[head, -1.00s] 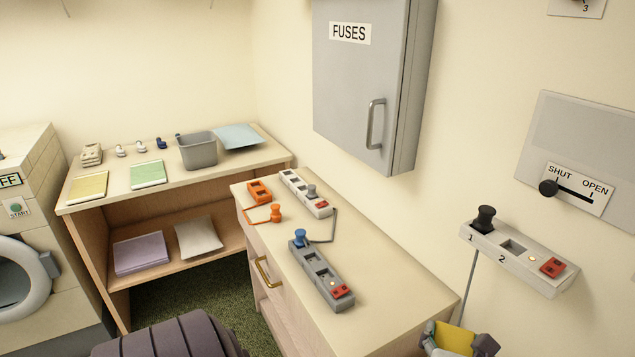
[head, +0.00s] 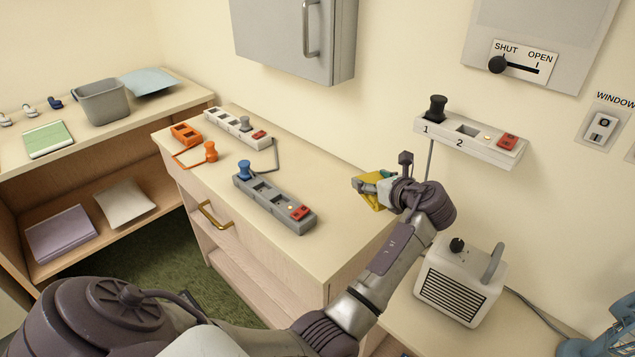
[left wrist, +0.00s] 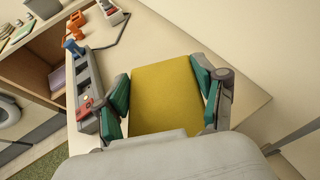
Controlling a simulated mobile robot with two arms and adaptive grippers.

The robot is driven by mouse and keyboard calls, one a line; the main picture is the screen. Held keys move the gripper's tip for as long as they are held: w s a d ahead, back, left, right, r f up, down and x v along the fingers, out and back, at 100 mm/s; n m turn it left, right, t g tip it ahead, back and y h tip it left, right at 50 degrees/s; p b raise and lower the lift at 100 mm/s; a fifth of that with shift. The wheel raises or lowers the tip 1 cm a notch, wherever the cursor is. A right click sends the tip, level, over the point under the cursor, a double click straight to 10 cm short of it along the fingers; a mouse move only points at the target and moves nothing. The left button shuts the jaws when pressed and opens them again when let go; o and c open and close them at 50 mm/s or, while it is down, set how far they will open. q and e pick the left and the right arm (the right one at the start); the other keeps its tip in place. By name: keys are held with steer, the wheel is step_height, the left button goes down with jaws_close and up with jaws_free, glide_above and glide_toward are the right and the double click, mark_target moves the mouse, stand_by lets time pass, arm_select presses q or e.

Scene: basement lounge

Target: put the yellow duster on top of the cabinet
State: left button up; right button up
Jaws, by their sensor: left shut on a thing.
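My left gripper (head: 378,189) is shut on the yellow duster (head: 368,198), over the near right end of the cabinet (head: 330,205). In the left wrist view the duster (left wrist: 165,97) shows flat between the two green-padded fingers (left wrist: 164,100), with the pale cabinet top (left wrist: 235,75) beyond it. I cannot tell whether the duster touches the top. The cabinet is wooden with a brass drawer handle (head: 214,216). My right gripper is not in view.
On the cabinet top lie a grey power strip (head: 275,203) with a blue plug, a white power strip (head: 236,128), and an orange block (head: 186,134) with a corded plug. The top's right part is clear. A white heater (head: 460,280) stands at the lower right.

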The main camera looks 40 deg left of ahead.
arm_select(q)
steer(key=p, duration=0.1)
glide_above(338, 218)
step_height(338, 218, down, 4)
steer(key=shift+f, duration=2.3)
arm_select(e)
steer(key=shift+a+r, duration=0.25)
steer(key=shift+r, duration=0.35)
arm_select(q)
steer(key=o, duration=0.8)
steer(key=shift+f, duration=0.1)
steer(key=shift+o, duration=0.2)
